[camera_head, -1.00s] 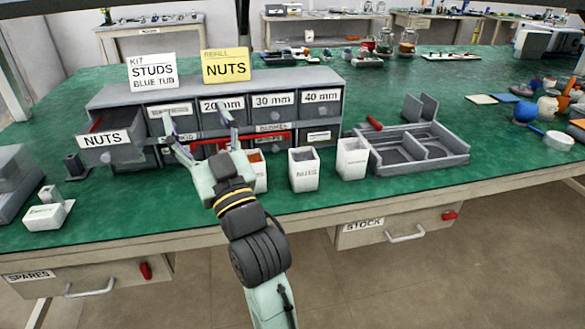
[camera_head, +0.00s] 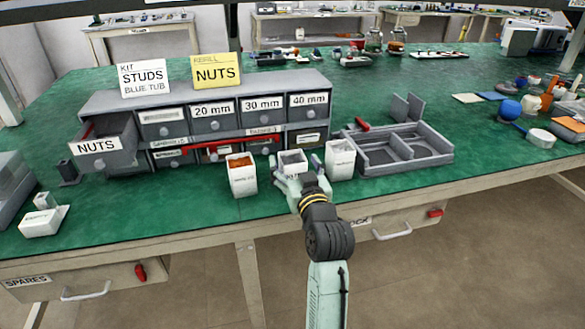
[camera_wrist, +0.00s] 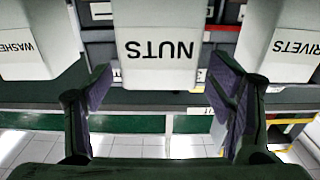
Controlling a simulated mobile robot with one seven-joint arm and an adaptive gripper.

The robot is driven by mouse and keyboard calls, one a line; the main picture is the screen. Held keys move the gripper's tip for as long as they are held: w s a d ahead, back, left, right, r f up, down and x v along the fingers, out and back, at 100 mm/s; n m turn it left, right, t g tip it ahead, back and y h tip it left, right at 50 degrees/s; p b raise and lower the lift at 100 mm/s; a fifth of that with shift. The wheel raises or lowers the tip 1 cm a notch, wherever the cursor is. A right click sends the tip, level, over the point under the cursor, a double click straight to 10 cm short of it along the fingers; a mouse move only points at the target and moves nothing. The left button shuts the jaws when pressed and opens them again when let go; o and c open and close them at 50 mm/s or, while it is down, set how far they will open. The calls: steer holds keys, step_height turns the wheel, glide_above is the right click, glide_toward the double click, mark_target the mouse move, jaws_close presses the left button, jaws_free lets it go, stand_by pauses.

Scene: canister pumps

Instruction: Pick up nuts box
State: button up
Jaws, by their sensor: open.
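The nuts box is a small white open-topped bin (camera_head: 292,157), the middle one of three on the green bench in the head view. In the wrist view its white face, lettered NUTS upside down (camera_wrist: 158,30), fills the top centre. My gripper (camera_head: 298,174) is at the near side of this box, its fingers spread. My gripper hides the lower part of the box in the head view.
Close on either side stand a white bin with orange contents (camera_head: 242,177) and another white bin (camera_head: 340,160). Behind is a grey drawer cabinet (camera_head: 225,100) with its left NUTS drawer (camera_head: 100,145) pulled out. A grey divided tray (camera_head: 400,150) lies to the right.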

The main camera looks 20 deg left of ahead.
steer(key=shift+x, duration=1.4)
steer(key=shift+r, duration=0.1)
steer(key=shift+c, duration=0.4)
steer(key=c, duration=1.3)
steer(key=shift+c, duration=0.5)
steer(key=shift+r, duration=0.1)
